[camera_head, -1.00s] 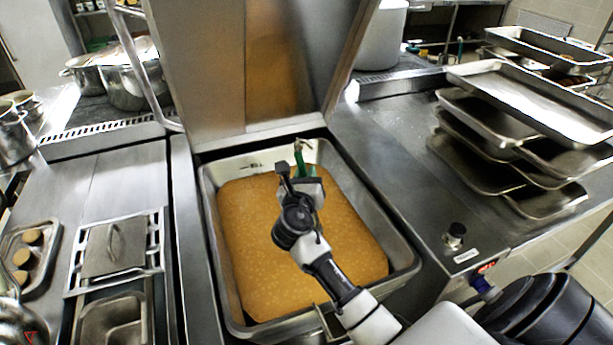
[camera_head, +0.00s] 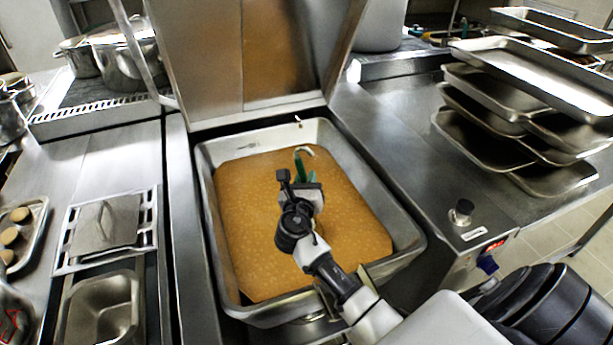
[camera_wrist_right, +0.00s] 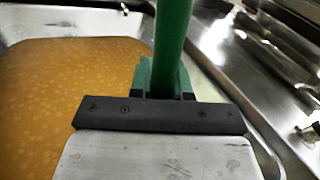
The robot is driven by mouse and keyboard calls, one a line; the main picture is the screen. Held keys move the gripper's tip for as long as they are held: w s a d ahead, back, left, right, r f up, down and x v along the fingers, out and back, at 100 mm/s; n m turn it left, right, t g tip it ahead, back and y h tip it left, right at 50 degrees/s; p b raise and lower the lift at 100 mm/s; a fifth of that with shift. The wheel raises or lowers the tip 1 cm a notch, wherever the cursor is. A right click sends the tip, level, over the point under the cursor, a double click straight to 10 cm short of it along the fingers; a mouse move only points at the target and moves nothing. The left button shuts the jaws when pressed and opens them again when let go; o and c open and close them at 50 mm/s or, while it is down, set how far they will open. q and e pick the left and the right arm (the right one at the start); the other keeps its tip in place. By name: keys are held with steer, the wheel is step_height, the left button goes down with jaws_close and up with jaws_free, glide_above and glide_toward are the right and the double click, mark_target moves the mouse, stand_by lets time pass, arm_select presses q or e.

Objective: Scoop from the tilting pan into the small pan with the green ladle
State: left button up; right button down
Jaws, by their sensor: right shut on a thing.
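The tilting pan (camera_head: 207,222) is a large rectangular steel pan holding orange-brown liquid (camera_head: 245,225), its lid (camera_head: 250,60) raised behind it. My right gripper (camera_head: 301,184) is over the liquid, shut on the green ladle (camera_head: 299,165). The ladle's handle (camera_wrist_right: 173,40) stands up between the fingers in the right wrist view, and its hooked end shows in the head view. The ladle's bowl is hidden. A small rectangular steel pan (camera_head: 103,322) sits at the lower left; I cannot tell if it is the small pan of the task.
Stacked steel trays (camera_head: 530,85) stand on the right counter. A slotted lid-like plate (camera_head: 108,225) and a tray with round brown items (camera_head: 15,240) lie on the left counter. Large pots (camera_head: 125,60) stand at the back left. A control knob (camera_head: 461,211) is at the right.

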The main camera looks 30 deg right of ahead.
steer(key=shift+f+b, duration=1.45)
steer(key=shift+f, duration=1.15)
steer(key=shift+s+d+f+m, duration=0.8)
steer(key=shift+s+d+m, duration=1.8)
steer(key=shift+s+d, duration=0.2)
step_height(320, 180, up, 20)
steer(key=shift+f, duration=0.1)
stand_by(0.4)
